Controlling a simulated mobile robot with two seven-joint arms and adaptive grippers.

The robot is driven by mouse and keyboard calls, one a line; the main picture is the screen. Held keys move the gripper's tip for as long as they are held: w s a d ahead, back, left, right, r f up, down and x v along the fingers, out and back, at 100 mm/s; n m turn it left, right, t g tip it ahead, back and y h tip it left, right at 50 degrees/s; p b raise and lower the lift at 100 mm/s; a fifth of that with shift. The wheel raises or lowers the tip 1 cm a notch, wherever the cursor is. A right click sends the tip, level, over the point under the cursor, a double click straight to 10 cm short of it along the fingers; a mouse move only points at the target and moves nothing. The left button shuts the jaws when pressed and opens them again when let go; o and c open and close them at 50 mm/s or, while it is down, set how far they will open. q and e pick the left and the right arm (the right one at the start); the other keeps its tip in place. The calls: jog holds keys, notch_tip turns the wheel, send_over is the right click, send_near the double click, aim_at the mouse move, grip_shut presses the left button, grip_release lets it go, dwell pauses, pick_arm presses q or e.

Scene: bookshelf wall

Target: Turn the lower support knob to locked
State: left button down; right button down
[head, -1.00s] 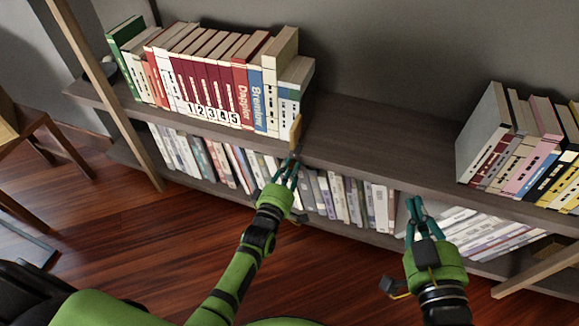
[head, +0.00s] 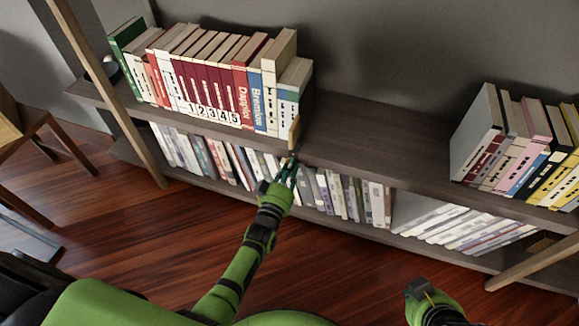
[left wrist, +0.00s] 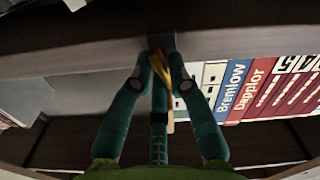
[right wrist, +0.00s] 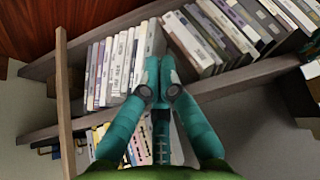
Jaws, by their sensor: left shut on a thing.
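A tan upright support plate (head: 294,133) stands at the front edge of the upper shelf, at the right end of the book row.
Upright books (head: 215,90) fill the upper shelf left of the plate. The upper shelf (head: 375,135) is bare between them and another book group (head: 530,150) at right. Many books (head: 340,195) stand or lean on the lower shelf. A slanted wooden post (head: 535,260) is at right.

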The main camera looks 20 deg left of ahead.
pick_arm(q)
jog(key=shift+m, duration=2.2)
pick_arm(e)
jog(key=shift+s+d+f+g, duration=0.25)
jog(key=shift+s+g, duration=0.15)
jog(key=shift+s, duration=0.25)
jog(key=shift+s+d+f+g, duration=0.25)
jog(key=shift+s+g, duration=0.15)
jog(key=shift+s, duration=0.2)
pick_arm(q)
jog(key=c, duration=1.2)
grip_release()
pick_arm(e)
jog(key=shift+s+a, duration=0.1)
pick_arm(q)
jog(key=s, duration=1.2)
jog(key=shift+a, duration=0.2)
